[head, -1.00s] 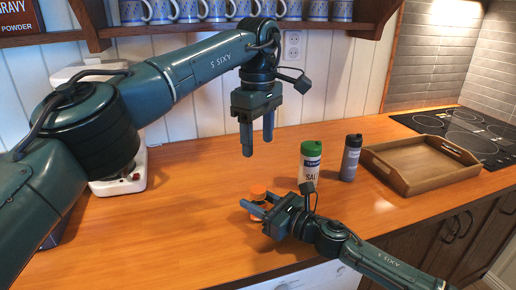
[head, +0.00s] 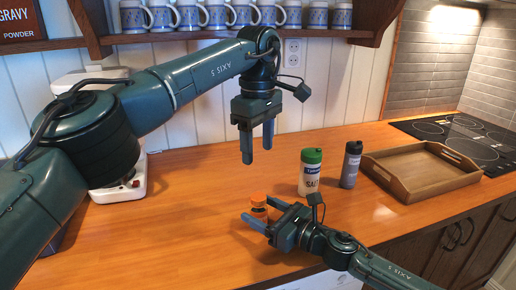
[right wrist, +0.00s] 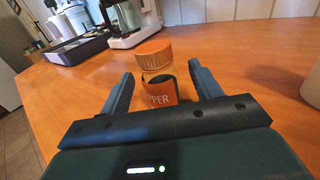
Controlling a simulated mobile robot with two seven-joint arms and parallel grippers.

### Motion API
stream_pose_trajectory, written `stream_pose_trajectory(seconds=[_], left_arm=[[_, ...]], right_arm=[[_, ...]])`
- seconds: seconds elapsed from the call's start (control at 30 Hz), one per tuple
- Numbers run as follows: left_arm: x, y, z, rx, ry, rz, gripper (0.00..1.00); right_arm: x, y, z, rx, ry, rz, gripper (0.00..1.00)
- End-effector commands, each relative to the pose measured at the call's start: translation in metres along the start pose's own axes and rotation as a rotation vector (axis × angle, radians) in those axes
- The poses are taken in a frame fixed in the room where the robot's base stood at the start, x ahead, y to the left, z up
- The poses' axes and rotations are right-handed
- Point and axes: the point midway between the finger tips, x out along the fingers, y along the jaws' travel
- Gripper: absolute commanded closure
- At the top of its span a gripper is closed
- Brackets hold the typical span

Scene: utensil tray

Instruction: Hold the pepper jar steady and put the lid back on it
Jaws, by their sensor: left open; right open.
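The pepper jar (head: 259,214) stands upright on the counter, a small jar with an orange label. It also shows in the right wrist view (right wrist: 160,92). The orange lid (right wrist: 153,53) sits on top of its neck; I cannot tell whether it is fastened. My right gripper (head: 259,211) is open low at the counter, with one finger on each side of the jar; in the right wrist view gaps show between the fingers and the jar. My left gripper (head: 257,153) is open and empty, pointing down, above and behind the jar in the head view.
A salt shaker (head: 311,173) with a green top and a dark grey bottle (head: 350,166) stand right of the jar. A wooden tray (head: 405,188) lies farther right, before the cooktop (head: 470,135). A mug shelf (head: 215,38) hangs behind the left arm.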

Motion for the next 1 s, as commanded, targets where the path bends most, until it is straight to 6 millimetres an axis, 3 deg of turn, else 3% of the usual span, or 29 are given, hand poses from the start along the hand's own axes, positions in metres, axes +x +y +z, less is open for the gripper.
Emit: stream_pose_trajectory(seconds=[0.3,0.5,0.7,1.0], left_arm=[[0.012,0.000,0.000,0.000,0.000,0.000,0.42],[0.019,0.000,0.000,0.000,0.000,0.000,0.42],[0.020,0.000,0.000,0.000,0.000,0.000,0.42],[0.020,0.000,0.000,0.000,0.000,0.000,0.42]], right_arm=[[-0.072,0.000,-0.004,-0.001,0.003,-0.001,0.36],[-0.103,0.000,-0.002,0.000,0.001,-0.001,0.36],[-0.115,0.000,0.000,-0.002,0.001,0.000,0.36],[-0.115,0.000,0.001,-0.001,0.000,0.000,0.36]])
